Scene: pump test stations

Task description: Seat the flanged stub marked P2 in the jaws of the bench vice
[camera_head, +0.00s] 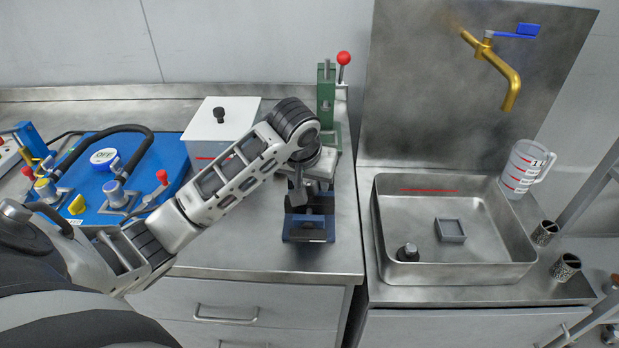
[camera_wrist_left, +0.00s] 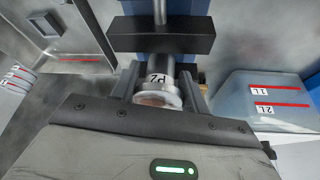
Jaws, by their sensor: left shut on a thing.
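In the left wrist view, the flanged stub marked P2 (camera_wrist_left: 158,78) is a grey, round piece with a white label and a pale flange towards the camera. My left gripper (camera_wrist_left: 157,84) is shut on it, one finger on each side. The bench vice (camera_wrist_left: 160,38) is just beyond, with its dark jaw bar, bright screw and blue body. In the head view, my left gripper (camera_head: 298,190) is over the blue bench vice (camera_head: 308,236) on the steel bench. The stub is hidden there, and I cannot tell whether it is between the jaws. My right gripper is out of view.
A green press (camera_head: 326,95) with a red knob stands behind the vice. A white lidded box (camera_head: 222,135) and a blue pump station (camera_head: 75,165) are left. A steel sink (camera_head: 465,275) and a jug (camera_head: 524,168) are right. The bench front is clear.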

